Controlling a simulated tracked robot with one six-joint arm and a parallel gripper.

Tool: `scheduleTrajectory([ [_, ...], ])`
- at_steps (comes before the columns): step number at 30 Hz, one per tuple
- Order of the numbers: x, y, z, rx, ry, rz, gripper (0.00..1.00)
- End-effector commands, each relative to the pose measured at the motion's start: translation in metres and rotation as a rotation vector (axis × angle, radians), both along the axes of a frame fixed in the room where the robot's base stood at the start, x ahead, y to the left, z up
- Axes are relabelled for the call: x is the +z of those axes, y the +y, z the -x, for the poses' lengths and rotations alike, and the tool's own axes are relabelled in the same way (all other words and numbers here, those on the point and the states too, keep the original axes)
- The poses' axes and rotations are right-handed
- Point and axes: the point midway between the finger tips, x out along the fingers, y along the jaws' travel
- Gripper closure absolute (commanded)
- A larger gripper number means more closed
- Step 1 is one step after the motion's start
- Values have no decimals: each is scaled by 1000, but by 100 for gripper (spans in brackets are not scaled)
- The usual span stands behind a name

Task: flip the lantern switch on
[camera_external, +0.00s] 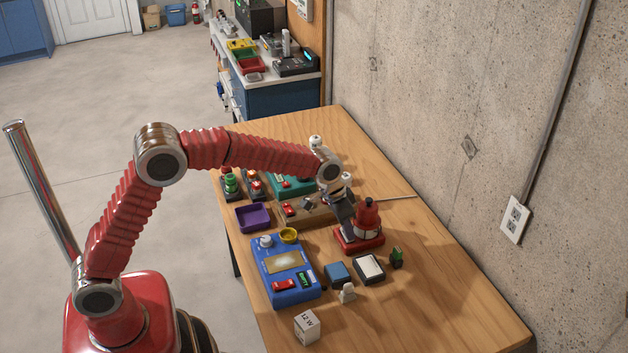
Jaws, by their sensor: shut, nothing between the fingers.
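The red lantern (367,216) stands upright on a red base on the wooden table, right of the table's middle, with a pale band around its body. My gripper (346,225) reaches down from the wrist close to the lantern's left side, its dark fingers shut and empty. I cannot tell whether the fingers touch the lantern. The lantern's switch cannot be made out; the gripper covers part of its left side and base.
A blue panel box (265,262) with a red switch lies front left of the lantern. A wooden block with a red switch (289,209), a purple tray (239,219) and a green box (279,182) lie behind. Small blocks (337,272) sit in front. The concrete wall borders the right.

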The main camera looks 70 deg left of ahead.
Motion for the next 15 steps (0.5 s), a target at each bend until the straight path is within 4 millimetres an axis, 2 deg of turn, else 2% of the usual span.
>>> scheduleTrajectory([
  [15,4,15,0,1,2,0,100],
])
